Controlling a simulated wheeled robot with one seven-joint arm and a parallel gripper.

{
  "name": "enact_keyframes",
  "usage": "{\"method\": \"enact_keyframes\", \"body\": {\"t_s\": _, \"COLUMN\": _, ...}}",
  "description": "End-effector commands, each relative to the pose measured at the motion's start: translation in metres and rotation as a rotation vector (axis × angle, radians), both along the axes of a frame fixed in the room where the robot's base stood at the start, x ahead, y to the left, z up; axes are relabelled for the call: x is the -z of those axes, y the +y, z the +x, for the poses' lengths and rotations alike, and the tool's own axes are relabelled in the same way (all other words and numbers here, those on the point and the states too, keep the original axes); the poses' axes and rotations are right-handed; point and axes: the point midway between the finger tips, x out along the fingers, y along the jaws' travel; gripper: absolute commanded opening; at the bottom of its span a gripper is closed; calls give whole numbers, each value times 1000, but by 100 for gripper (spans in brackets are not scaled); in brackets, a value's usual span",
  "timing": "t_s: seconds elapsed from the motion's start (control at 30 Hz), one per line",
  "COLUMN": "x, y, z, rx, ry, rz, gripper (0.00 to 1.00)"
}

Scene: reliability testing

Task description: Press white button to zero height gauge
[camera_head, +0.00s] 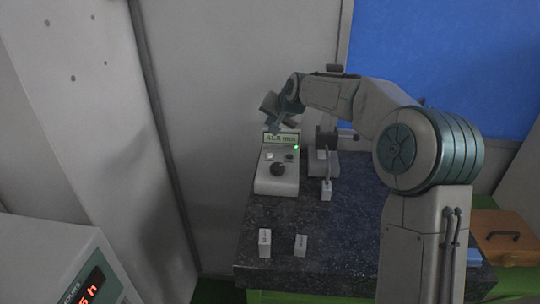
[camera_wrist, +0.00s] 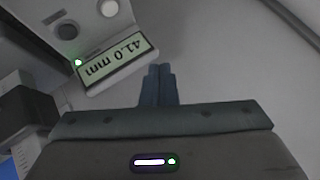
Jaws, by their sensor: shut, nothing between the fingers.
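The grey control box (camera_head: 277,183) of the height gauge stands on the dark stone table, with a lit display (camera_head: 282,138) on top. In the wrist view the display (camera_wrist: 118,61) appears upside down and reads 41.0 mm. The white button (camera_head: 269,156) is on the box's left side below the display; it also shows at the top edge of the wrist view (camera_wrist: 108,8). My gripper (camera_head: 272,127) is shut and empty, close to the display's upper edge in the head view. In the wrist view its fingertips (camera_wrist: 159,70) are beside the display, apart from the white button.
A dark button (camera_wrist: 68,31) and a green light (camera_wrist: 79,62) are near the display. A black knob (camera_head: 278,169) is lower on the box. The gauge stand (camera_head: 325,160) is to its right. Two small blocks (camera_head: 265,243) (camera_head: 300,245) stand in front on the table (camera_head: 335,265).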

Motion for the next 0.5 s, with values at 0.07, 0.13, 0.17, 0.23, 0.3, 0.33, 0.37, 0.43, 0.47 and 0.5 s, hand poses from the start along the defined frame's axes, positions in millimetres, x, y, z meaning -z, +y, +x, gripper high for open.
{"method": "enact_keyframes", "body": {"t_s": 0.07, "x": 0, "y": 0, "z": 0, "rx": -1, "ry": 0, "rz": -1, "gripper": 0}}
{"method": "enact_keyframes", "body": {"t_s": 0.13, "x": 0, "y": 0, "z": 0, "rx": -1, "ry": 0, "rz": -1, "gripper": 0}}
{"method": "enact_keyframes", "body": {"t_s": 0.17, "x": 1, "y": 0, "z": 0, "rx": -1, "ry": 0, "rz": -1, "gripper": 0}}
{"method": "enact_keyframes", "body": {"t_s": 0.23, "x": 3, "y": 0, "z": 0, "rx": -1, "ry": 0, "rz": -2, "gripper": 0}}
{"method": "enact_keyframes", "body": {"t_s": 0.3, "x": 6, "y": 0, "z": 0, "rx": -1, "ry": 0, "rz": -2, "gripper": 0}}
{"method": "enact_keyframes", "body": {"t_s": 0.33, "x": 8, "y": 0, "z": 0, "rx": -1, "ry": 0, "rz": -2, "gripper": 0}}
{"method": "enact_keyframes", "body": {"t_s": 0.37, "x": 10, "y": 0, "z": 0, "rx": -1, "ry": 0, "rz": -2, "gripper": 0}}
{"method": "enact_keyframes", "body": {"t_s": 0.43, "x": 17, "y": 0, "z": 0, "rx": -2, "ry": 1, "rz": -2, "gripper": 0}}
{"method": "enact_keyframes", "body": {"t_s": 0.47, "x": 21, "y": 0, "z": 0, "rx": -1, "ry": 2, "rz": -3, "gripper": 0}}
{"method": "enact_keyframes", "body": {"t_s": 0.5, "x": 25, "y": -1, "z": 0, "rx": -1, "ry": 2, "rz": -3, "gripper": 0}}
